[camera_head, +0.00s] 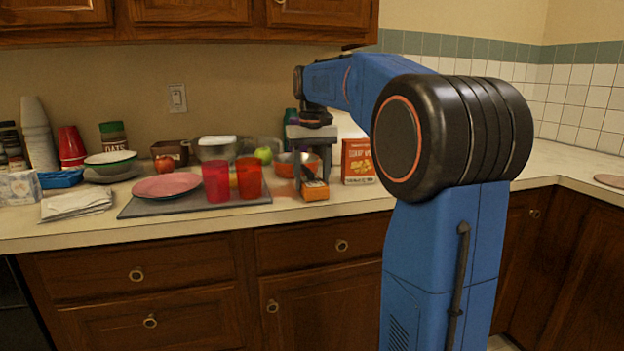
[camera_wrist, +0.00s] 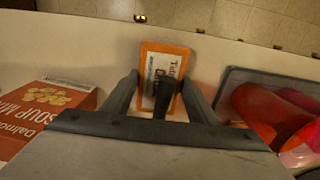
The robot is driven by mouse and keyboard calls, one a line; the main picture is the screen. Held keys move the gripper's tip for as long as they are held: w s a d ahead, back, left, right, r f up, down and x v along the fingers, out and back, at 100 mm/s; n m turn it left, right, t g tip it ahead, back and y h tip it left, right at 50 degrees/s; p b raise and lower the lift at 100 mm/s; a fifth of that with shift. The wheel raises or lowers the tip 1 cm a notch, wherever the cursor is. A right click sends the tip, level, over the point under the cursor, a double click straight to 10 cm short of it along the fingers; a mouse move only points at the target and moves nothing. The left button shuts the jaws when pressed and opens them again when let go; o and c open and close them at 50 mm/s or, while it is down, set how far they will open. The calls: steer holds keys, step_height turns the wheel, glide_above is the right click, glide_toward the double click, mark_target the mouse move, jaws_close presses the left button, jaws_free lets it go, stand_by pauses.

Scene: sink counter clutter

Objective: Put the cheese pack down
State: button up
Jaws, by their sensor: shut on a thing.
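The cheese pack (camera_head: 315,191) is a small orange block with a white label. It is between the fingers of my gripper (camera_head: 312,172), near the counter's front edge, right of the grey mat. In the wrist view the cheese pack (camera_wrist: 174,54) shows its label upward, with the gripper fingers (camera_wrist: 158,95) on either side and the counter around it. My gripper is shut on it, pointing down. I cannot tell whether the pack's underside touches the counter (camera_head: 355,195).
A soup mix box (camera_head: 358,161) stands to the right. Red cups (camera_head: 216,182) and a pink plate (camera_head: 166,186) are on the grey mat (camera_head: 140,208) to the left. An orange bowl (camera_head: 286,166) is behind the gripper. The counter's front edge is close.

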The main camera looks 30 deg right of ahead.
steer(key=shift+f, duration=0.1)
steer(key=o, duration=1.2)
step_height(320, 180, up, 12)
steer(key=shift+r, duration=0.15)
